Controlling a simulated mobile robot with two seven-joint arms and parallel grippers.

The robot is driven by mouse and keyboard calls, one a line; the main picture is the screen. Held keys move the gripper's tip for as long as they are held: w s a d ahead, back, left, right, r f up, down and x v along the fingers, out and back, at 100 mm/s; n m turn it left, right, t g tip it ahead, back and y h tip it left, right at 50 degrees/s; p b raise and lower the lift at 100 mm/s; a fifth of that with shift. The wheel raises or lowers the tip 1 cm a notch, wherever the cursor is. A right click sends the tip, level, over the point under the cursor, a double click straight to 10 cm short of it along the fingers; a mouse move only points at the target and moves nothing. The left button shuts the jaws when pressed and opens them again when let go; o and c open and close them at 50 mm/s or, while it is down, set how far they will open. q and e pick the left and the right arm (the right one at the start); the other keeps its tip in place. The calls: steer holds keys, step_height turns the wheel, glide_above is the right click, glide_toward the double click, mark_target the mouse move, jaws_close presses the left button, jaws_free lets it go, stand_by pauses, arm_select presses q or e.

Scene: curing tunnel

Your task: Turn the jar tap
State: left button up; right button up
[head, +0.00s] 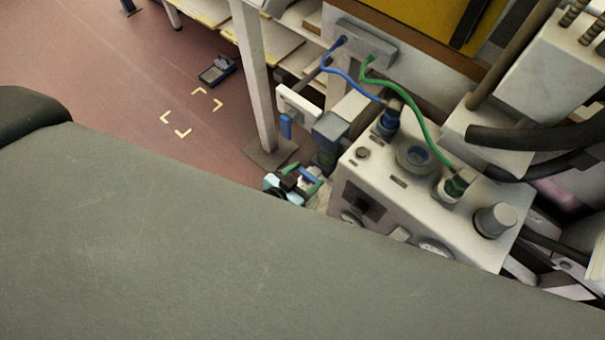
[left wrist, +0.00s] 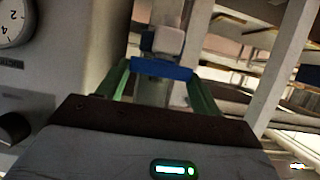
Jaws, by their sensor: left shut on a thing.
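The jar tap has a blue handle (left wrist: 162,70), which lies crosswise between the green fingers of my left gripper (left wrist: 160,78) in the left wrist view. My left gripper is shut on this handle. A pale rounded fitting (left wrist: 165,42) stands just beyond it. In the head view my left gripper (head: 305,186) is small and partly hidden, low beside the left end of the grey machine box. A bit of the blue handle (head: 308,174) shows there. The tap's body is mostly hidden. My right gripper is not in view.
The grey machine box (head: 400,182) carries blue and green hoses, knobs and a dial close to the right of my left gripper. A post (head: 256,80) and shelves stand behind. A small dark tray (head: 217,70) lies on the floor, which is otherwise open at the left.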

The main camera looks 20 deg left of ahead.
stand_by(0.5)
arm_select(q)
steer(key=o, duration=1)
steer(key=shift+s, duration=0.1)
steer(key=shift+p+v, duration=0.6)
steer(key=shift+v, duration=3.25)
